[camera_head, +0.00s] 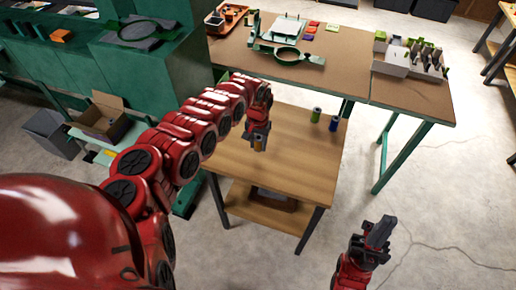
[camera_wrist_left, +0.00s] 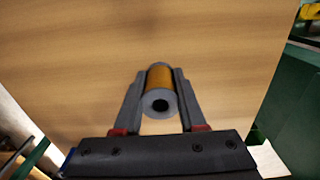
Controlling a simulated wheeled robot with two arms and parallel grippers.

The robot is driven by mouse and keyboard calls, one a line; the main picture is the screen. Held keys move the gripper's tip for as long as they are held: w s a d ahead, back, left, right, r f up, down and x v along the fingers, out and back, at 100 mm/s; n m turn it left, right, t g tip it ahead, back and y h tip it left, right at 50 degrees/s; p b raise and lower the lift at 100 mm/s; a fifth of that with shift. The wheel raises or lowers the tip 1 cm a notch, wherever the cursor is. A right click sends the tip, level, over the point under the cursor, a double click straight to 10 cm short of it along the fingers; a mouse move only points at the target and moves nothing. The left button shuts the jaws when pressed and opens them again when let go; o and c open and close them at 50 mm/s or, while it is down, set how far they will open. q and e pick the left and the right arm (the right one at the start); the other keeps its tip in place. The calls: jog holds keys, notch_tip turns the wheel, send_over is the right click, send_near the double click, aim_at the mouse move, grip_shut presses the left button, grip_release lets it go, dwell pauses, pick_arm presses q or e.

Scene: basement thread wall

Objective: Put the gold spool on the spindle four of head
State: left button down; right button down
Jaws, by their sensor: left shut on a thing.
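The gold spool (camera_wrist_left: 160,79) is between the fingers of my left gripper (camera_wrist_left: 159,95), which is shut on it, in the left wrist view. The spool has grey ends and a dark centre hole facing the camera. In the head view the gold spool (camera_head: 258,143) shows below my left gripper (camera_head: 258,137), over the wooden table (camera_head: 215,155). I cannot tell whether it touches the tabletop. My right gripper (camera_head: 382,232) is at the lower right over the floor, empty; its finger gap is unclear. I cannot make out a spindle four.
A larger bench (camera_head: 345,72) behind carries a green ring frame (camera_head: 288,54) and small boxes (camera_head: 392,62). A green machine (camera_head: 150,65) stands at left. Floor at right is clear.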

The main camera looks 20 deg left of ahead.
aim_at(258, 154)
pick_arm(q)
jog(key=shift+f, duration=1.35)
jog(key=shift+f, duration=0.15)
jog(key=shift+c, duration=2.4)
grip_release()
